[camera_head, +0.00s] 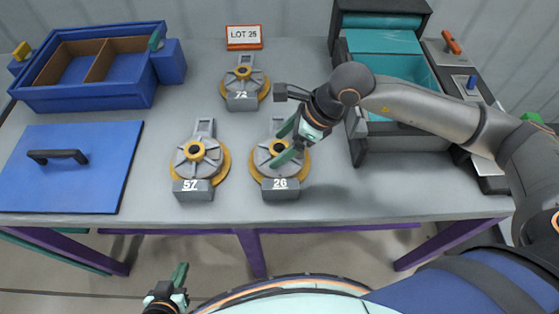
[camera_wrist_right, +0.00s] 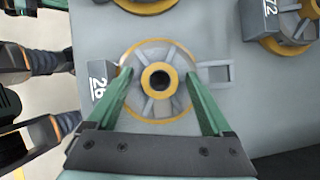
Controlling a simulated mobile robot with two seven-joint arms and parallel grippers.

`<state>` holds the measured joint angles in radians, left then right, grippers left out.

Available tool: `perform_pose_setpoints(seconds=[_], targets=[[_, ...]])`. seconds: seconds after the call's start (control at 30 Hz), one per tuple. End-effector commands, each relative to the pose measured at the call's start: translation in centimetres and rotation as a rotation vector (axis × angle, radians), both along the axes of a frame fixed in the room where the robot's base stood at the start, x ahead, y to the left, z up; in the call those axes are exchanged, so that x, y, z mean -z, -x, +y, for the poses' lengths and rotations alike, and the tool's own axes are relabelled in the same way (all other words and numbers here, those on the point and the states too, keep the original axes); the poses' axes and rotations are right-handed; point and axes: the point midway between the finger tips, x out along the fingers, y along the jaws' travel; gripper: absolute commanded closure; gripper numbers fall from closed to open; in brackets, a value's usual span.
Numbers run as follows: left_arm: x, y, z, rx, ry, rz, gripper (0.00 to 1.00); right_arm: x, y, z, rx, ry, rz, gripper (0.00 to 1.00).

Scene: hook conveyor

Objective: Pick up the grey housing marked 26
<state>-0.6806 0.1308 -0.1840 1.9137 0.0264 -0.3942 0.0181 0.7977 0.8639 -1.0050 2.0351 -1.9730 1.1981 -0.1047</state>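The grey housing marked 26 (camera_head: 265,158) sits on an orange-yellow round base on the grey table, its block with the number at the near side. It also shows in the right wrist view (camera_wrist_right: 150,102), with the dark hole of its yellow hub in the middle. My right gripper (camera_head: 289,142) is over this housing with its green fingers spread. In the right wrist view the fingers (camera_wrist_right: 163,98) are at opposite sides of the housing; whether they touch it is unclear. My left gripper (camera_head: 180,284) is low at the bottom, away from the table; its opening cannot be made out.
A housing marked 57 (camera_head: 197,158) stands left of 26 and one marked 72 (camera_head: 244,84) behind. A blue divided box (camera_head: 95,99) and blue lid (camera_head: 70,185) are at left. A LOT sign (camera_head: 244,37) stands at the back. A teal-topped machine (camera_head: 385,42) is at right.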

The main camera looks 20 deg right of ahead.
Motion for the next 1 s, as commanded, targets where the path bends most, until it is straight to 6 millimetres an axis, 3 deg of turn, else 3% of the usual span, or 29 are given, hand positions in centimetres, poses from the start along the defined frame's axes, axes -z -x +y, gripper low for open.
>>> perform_pose_setpoints(seconds=[0.07, 0.7, 1.0], targets=[[-0.01, -0.02, 0.02, 0.001, -0.001, 0.000, 1.00, -0.02, 0.00, -0.03, 0.000, 0.000, 0.000, 0.26], [-0.06, -0.10, 0.02, 0.001, 0.000, -0.002, 1.00, -0.06, 0.00, -0.04, 0.001, 0.000, 0.000, 0.98], [-0.07, -0.12, 0.02, 0.001, -0.001, -0.003, 1.00, -0.07, -0.01, -0.05, 0.001, 0.000, 0.000, 1.00]])
